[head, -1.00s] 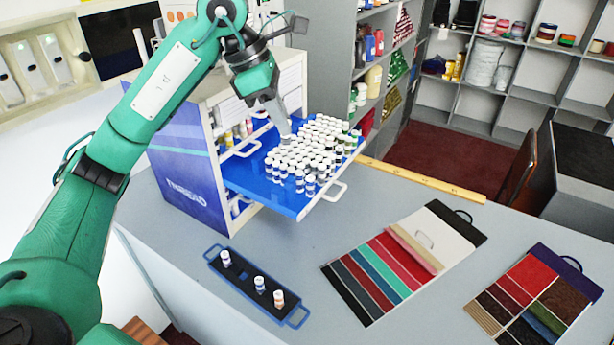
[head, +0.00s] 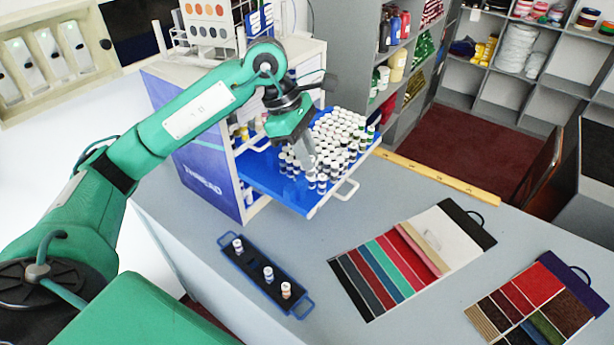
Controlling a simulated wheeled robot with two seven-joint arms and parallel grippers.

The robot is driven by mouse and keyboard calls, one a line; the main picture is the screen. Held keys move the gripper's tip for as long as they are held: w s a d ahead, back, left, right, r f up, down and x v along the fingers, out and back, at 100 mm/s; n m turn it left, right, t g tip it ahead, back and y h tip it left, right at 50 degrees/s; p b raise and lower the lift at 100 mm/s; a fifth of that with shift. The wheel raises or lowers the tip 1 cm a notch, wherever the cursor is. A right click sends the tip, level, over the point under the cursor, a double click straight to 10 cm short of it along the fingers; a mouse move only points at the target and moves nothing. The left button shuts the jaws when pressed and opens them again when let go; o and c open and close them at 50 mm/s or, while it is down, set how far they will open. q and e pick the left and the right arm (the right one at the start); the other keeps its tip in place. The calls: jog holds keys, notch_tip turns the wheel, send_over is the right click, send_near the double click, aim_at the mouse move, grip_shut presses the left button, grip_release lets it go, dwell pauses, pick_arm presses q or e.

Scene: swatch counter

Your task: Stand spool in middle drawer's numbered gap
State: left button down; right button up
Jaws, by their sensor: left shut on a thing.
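The middle drawer (head: 262,181) is blue and pulled out of the thread cabinet (head: 208,180). Several upright, white-capped spools (head: 345,135) stand packed in rows in it, and its left strip is bare blue. My left gripper (head: 308,166) reaches down over the drawer at the near-left part of the rows. It is shut on a spool, mostly hidden by the fingers and neighbouring spools, so its colour and whether it touches the drawer floor cannot be told. The numbered gap is not discernible; the gripper covers that part of the rows. My right gripper is not in view.
A dark tray with blue handles (head: 303,309) lies on the counter with three upright spools (head: 268,273). Fabric swatch boards (head: 400,262) (head: 540,305) lie to the right. A yellow ruler (head: 440,177) runs along the counter's back edge. Counter between drawer and tray is clear.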

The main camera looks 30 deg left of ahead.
pick_arm(q)
notch_tip(320, 180, down, 5)
jog(key=shift+r+p, duration=0.1)
jog(key=shift+p, duration=0.6)
notch_tip(320, 180, down, 3)
jog(key=shift+r+p, duration=0.1)
jog(key=shift+p, duration=0.6)
jog(key=shift+f, duration=0.4)
jog(key=shift+f+b, duration=0.2)
jog(key=shift+b, duration=0.15)
jog(key=c, duration=1.4)
grip_release()
jog(key=shift+r, duration=0.1)
jog(key=shift+o, duration=0.2)
